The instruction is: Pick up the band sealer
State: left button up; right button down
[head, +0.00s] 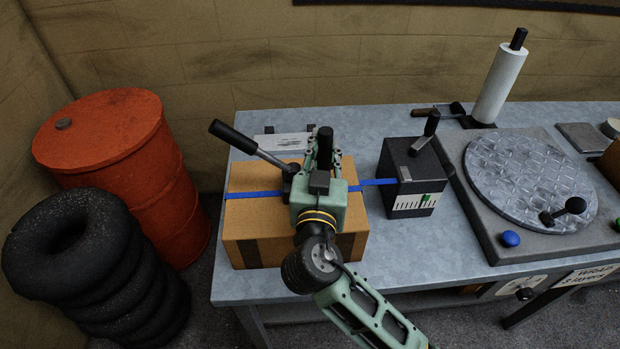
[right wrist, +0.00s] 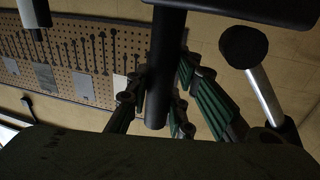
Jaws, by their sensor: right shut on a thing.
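The band sealer (head: 290,178) is at the cardboard box (head: 252,232), along the blue strap (head: 377,182) that crosses the box top. Its long lever with a black grip points up to the left. My right gripper (head: 322,152) is over the box and shut on the sealer's upright dark handle. In the right wrist view, the dark handle (right wrist: 165,70) stands between the green fingers of the gripper (right wrist: 155,105), and the lever (right wrist: 262,90) with its round black end is at the right. The gripper hides much of the sealer's body. I cannot tell whether the sealer touches the box.
The grey bench (head: 385,240) also carries a dark strap box with a crank (head: 412,180), a turntable (head: 530,175) and a white roll on a post (head: 497,85). An orange drum (head: 125,150) and stacked tyres (head: 95,265) stand left. Bare bench lies before the strap box.

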aim_at(328, 137)
pick_arm(q)
jog(key=shift+w, duration=0.4)
pick_arm(e)
jog(key=shift+r, duration=0.25)
jog(key=shift+r, duration=0.1)
jog(key=shift+r, duration=0.25)
jog(key=r, duration=0.3)
jog(key=shift+s+d+r+b, duration=0.1)
jog(key=shift+d+r+b, duration=0.1)
jog(key=shift+r+b, duration=0.15)
pick_arm(q)
jog(key=shift+s+d+r+p, duration=0.1)
jog(key=shift+s+r+p, duration=0.1)
jog(key=shift+r+p, duration=0.8)
pick_arm(e)
jog(key=s+d+r, duration=0.6)
jog(key=s+d, duration=0.1)
jog(key=d, duration=0.2)
jog(key=shift+r, duration=0.3)
pick_arm(q)
jog(key=shift+f, duration=0.25)
pick_arm(e)
jog(key=shift+a, duration=0.1)
